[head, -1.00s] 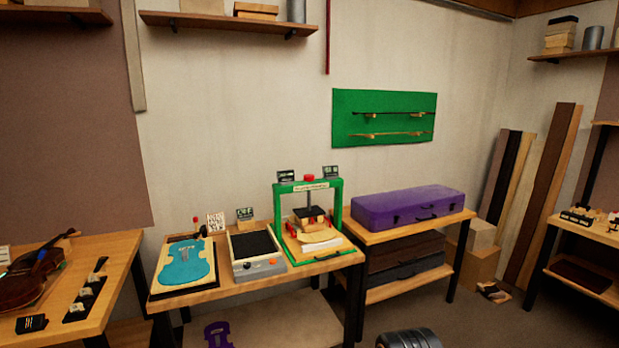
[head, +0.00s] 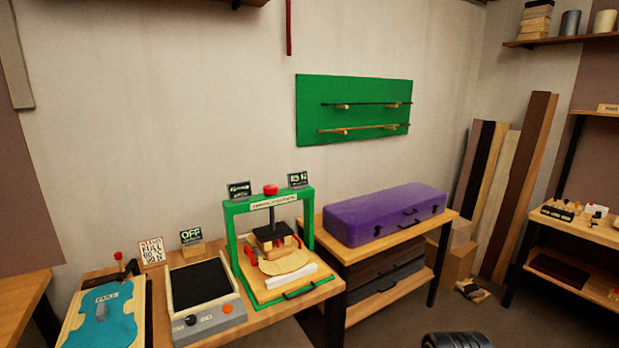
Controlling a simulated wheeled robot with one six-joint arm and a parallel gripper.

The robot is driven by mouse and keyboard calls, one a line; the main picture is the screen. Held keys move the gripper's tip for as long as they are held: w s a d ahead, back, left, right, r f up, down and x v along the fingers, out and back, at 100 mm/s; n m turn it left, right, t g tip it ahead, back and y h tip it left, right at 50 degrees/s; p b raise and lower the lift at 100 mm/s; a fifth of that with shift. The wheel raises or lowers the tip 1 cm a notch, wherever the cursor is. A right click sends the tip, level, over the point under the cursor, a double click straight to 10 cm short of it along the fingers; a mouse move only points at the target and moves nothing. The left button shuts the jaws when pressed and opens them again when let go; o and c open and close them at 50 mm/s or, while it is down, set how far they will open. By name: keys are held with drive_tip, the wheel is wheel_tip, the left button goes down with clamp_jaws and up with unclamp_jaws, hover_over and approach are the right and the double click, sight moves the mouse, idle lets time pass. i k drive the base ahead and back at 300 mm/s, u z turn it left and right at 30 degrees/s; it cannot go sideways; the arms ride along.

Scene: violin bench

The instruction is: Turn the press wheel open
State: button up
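The green press frame (head: 232,238) stands on the wooden bench near the middle of the head view. A red knob-like wheel (head: 270,190) sits on top of its crossbar. A dark screw runs down from the crossbar to a black press plate (head: 272,231). Below the plate are wooden blocks, small red parts and a pale curved wooden piece (head: 286,262) over a white block. I cannot tell from here whether the plate touches the work.
A grey box with a black top (head: 200,284) and an OFF sign (head: 191,236) stands left of the press. A blue violin-shaped piece (head: 104,318) lies farther left. A purple case (head: 385,213) rests on a shelf table at right. Floor shows at lower right.

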sight(268, 190)
drive_tip(key=u, duration=0.05)
drive_tip(key=i, duration=1.2)
drive_tip(key=u, duration=0.35)
